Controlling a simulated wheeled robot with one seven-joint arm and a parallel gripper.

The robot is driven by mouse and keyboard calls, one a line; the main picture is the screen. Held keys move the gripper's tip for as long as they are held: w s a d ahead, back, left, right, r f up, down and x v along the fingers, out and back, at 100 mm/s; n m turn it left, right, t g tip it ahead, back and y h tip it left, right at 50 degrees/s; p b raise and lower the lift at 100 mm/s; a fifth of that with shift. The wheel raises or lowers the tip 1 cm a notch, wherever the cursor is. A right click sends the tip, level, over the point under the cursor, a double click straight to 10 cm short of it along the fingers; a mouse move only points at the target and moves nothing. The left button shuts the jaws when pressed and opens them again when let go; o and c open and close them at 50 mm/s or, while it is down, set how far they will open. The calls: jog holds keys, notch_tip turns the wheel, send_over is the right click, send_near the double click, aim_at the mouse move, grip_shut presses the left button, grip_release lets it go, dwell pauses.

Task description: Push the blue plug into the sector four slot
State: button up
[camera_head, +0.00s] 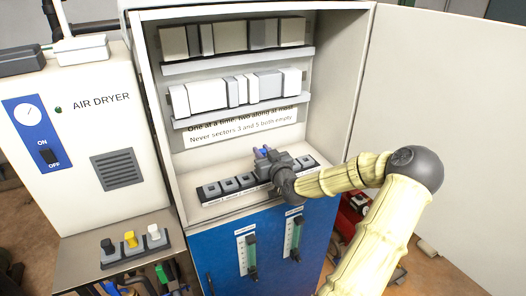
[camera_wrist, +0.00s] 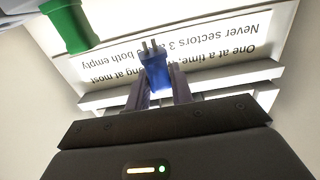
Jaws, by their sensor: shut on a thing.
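The blue plug (camera_wrist: 155,73) is held between the two fingers of my gripper (camera_wrist: 159,86), with its metal prongs pointing away from the palm. In the head view a bit of the blue plug (camera_head: 262,152) shows at my gripper (camera_head: 268,160), in front of the cabinet's lower shelf. A strip of several grey slots (camera_head: 228,185) runs along that shelf. My gripper and wrist hide the middle of the strip. The slot labels are too small to read, so I cannot tell which slot is sector four. The plug appears clear of the slots.
A sign (camera_head: 240,126) above the strip limits the sectors. White and grey modules (camera_head: 235,92) fill two rails above. A green object (camera_wrist: 68,25) shows at the wrist view's upper left. An air dryer (camera_head: 100,130) and a rack of black, yellow and white plugs (camera_head: 131,249) stand left.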

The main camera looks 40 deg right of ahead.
jog(key=shift+w+f+b, duration=0.15)
jog(key=shift+f+b, duration=1.1)
jog(key=shift+f, duration=1.05)
jog(key=shift+w+a, duration=0.1)
jog(key=shift+w, duration=0.05)
jog(key=shift+s+d, duration=0.2)
jog(key=shift+s, duration=0.15)
jog(key=shift+a, duration=0.2)
jog(key=shift+s, duration=0.1)
